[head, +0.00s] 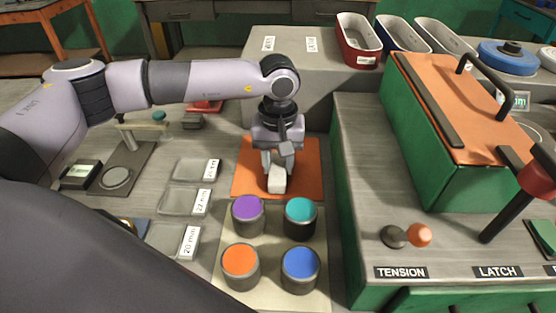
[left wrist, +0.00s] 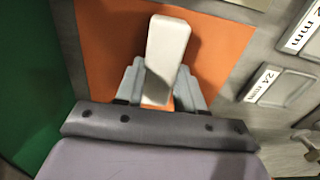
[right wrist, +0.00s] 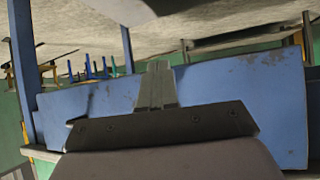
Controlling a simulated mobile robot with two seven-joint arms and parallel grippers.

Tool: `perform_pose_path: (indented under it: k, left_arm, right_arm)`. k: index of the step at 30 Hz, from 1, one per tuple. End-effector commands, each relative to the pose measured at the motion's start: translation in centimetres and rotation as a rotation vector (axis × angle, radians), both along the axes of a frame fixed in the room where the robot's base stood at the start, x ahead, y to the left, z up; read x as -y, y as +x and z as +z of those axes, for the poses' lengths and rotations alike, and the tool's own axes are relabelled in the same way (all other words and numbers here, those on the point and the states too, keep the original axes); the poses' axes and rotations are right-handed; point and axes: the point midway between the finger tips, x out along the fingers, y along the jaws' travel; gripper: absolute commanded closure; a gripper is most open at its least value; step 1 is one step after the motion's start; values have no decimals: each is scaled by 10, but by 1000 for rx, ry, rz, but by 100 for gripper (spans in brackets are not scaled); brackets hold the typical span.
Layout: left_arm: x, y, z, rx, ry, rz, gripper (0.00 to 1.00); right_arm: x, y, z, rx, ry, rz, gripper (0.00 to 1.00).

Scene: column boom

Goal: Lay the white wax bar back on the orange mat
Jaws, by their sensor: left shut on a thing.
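The white wax bar (head: 277,180) is between the fingers of my left gripper (head: 279,166), over the orange mat (head: 307,157). In the left wrist view the bar (left wrist: 168,48) is a pale block gripped at its near end between the grey fingers (left wrist: 158,88), with the orange mat (left wrist: 105,40) behind it. I cannot tell whether the bar touches the mat. My right gripper (right wrist: 157,80) shows in the right wrist view with its fingers together and nothing between them. It is not seen in the head view.
Jars with purple (head: 248,208), teal (head: 300,212), orange (head: 240,259) and blue (head: 300,263) tops stand just in front of the mat. Labelled trays (head: 186,201) lie to its left. A green-sided machine bench (head: 350,200) rises to its right. A blue panel (right wrist: 230,95) faces my right gripper.

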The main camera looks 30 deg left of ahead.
Motion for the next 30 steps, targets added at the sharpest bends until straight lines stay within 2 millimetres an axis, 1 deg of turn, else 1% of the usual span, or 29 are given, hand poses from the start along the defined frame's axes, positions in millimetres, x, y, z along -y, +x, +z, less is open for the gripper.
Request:
perform_pose_path:
  k: [1,3,11,14,16,20,27,30]
  left_arm:
    - [0,0,-2,0,0,0,56]
    - [0,0,-1,0,0,0,37]
    - [0,0,-1,0,1,0,37]
    - [0,0,3,0,0,0,37]
    - [0,1,8,3,-1,0,37]
    - [0,1,32,5,-1,0,37]
    - [0,1,84,4,0,0,37]
    - [1,0,101,3,-1,-1,37]
  right_arm:
    - [0,0,-2,0,-1,1,100]
    - [0,0,-1,0,-1,1,100]
    - [0,1,0,1,-1,1,100]
    - [0,1,3,1,-1,1,100]
    - [0,1,1,2,0,1,100]
    - [0,1,-1,3,0,1,100]
    - [0,1,-6,3,0,1,100]
    - [0,1,-7,3,0,1,100]
